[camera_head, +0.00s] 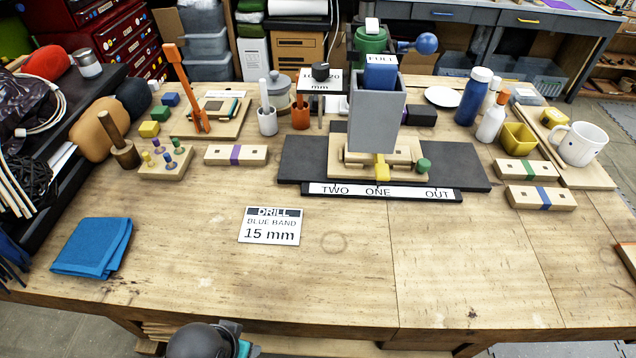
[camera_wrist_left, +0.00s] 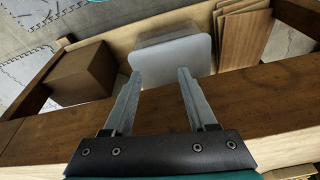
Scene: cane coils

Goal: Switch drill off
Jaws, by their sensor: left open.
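A tall grey box-shaped body (camera_head: 376,118) stands on a wooden base (camera_head: 405,150) at the back centre, with a blue block marked FULL (camera_head: 380,72) at its top. A yellow piece (camera_head: 382,168) and a green knob (camera_head: 424,166) are at its front, above a strip reading TWO, ONE, OUT (camera_head: 380,191). I cannot tell which part is the drill or its switch. A card reading DRILL, BLUE BAND, 15 mm (camera_head: 271,226) lies in front. My left gripper (camera_wrist_left: 160,71) is open and empty in the left wrist view, apart from these things. My right gripper is not in view.
Wooden blocks with purple (camera_head: 222,155), green (camera_head: 540,170) and blue bands (camera_head: 555,198) lie at the sides. A blue cloth (camera_head: 92,248) lies front left. The table's front is mostly clear. A white bin (camera_wrist_left: 170,58) and brown box (camera_wrist_left: 82,74) show beyond my left gripper.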

